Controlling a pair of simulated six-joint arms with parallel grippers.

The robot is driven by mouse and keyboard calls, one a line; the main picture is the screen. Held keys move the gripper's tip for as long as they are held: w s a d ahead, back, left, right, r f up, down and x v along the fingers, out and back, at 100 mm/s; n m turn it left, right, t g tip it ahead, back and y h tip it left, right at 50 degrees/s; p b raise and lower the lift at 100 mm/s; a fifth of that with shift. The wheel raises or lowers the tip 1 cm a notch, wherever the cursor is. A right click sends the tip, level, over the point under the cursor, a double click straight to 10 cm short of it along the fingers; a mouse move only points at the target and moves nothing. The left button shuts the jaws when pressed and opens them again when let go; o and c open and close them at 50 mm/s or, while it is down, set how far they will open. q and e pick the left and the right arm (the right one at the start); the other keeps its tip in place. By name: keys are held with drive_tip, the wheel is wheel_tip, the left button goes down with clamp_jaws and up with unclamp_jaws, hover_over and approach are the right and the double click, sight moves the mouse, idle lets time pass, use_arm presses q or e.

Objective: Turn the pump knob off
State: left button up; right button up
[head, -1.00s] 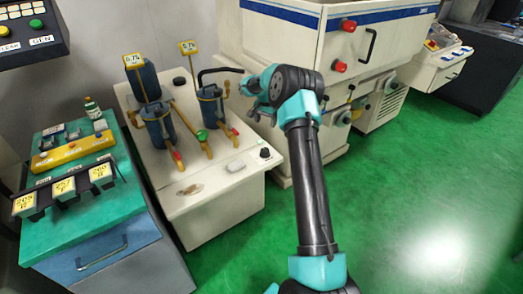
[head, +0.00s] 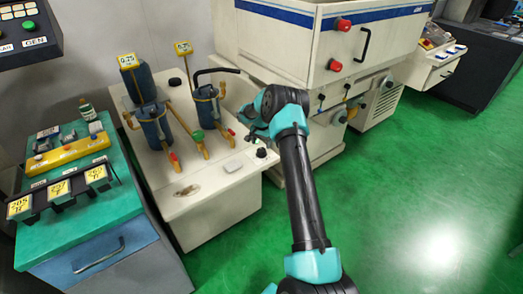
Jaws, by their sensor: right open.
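A small black knob (head: 261,153), which looks like the pump knob, stands on the front right corner of the white tank unit (head: 215,205). I cannot read its setting. My right gripper (head: 248,127) is open and empty, with its jaws just above and behind the knob in the picture, apart from it as far as I can see. A second black knob (head: 175,82) sits at the back of the unit's top. My left gripper is not in view.
Two blue filter canisters (head: 154,125) (head: 207,105) with yellow pipes, red-tipped levers and a green knob (head: 197,135) stand on the unit, left of my gripper. A black hose (head: 218,70) arches behind it. The white machine (head: 290,50) is close behind my arm. A teal-topped cabinet (head: 85,222) stands left.

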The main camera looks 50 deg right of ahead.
sight(261, 149)
wheel_tip(261, 149, down, 5)
drive_tip(key=shift+r, duration=0.1)
idle(0.3)
drive_tip(key=c, duration=0.9)
